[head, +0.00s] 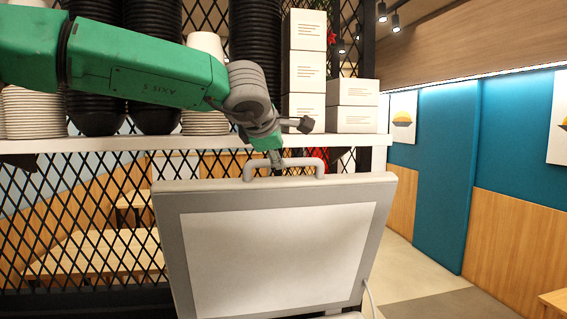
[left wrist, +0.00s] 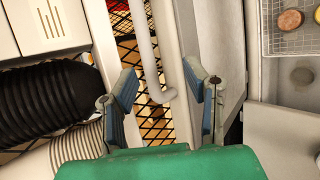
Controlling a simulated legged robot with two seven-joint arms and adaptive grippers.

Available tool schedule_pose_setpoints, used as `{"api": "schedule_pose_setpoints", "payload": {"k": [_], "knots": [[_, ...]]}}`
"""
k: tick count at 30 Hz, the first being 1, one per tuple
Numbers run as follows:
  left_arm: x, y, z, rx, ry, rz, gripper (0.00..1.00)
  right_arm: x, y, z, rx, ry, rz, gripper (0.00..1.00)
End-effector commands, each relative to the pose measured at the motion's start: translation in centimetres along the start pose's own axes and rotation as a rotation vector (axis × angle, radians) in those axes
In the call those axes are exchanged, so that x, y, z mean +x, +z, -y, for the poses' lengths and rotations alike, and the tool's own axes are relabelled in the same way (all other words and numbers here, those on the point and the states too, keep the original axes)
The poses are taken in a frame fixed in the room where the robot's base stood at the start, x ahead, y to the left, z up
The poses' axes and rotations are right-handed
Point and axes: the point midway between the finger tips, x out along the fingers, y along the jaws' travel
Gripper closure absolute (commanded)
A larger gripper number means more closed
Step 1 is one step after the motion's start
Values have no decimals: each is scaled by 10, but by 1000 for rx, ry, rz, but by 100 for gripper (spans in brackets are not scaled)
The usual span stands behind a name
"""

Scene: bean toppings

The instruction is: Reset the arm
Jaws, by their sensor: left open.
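My left arm comes in from the left in the head view, and its gripper (head: 276,156) points down at the handle (head: 312,163) on top of a raised grey lid (head: 385,200). In the left wrist view the two fingers of the gripper (left wrist: 164,84) are spread apart. The bent end of the handle (left wrist: 148,45) shows in the gap between them. The fingers do not close on it; whether one touches it I cannot tell. My right gripper is not in view.
A white shelf (head: 130,143) behind the lid carries stacked black bowls (head: 97,112) and white boxes (head: 352,104), close to my arm. The left wrist view shows a wire basket (left wrist: 300,42) with round patties at upper right. Open floor lies at right.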

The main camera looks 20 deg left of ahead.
Motion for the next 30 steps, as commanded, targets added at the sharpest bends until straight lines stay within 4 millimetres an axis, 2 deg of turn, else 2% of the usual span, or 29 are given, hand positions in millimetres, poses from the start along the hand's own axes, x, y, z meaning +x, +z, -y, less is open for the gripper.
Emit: {"api": "schedule_pose_setpoints", "payload": {"k": [7,18,21,23,26,29,30], "knots": [[-12,0,0,-1,-1,0,59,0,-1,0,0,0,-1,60],[-13,0,0,-1,0,0,59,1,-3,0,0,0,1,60],[-8,-2,6,14,-4,-7,59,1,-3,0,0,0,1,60],[1,-4,17,46,-13,-21,59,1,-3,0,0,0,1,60],[30,-15,56,156,-41,-63,59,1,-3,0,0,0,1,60],[67,-33,116,329,-87,-107,59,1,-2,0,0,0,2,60],[80,-42,143,408,-109,-119,59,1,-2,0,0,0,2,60]]}}
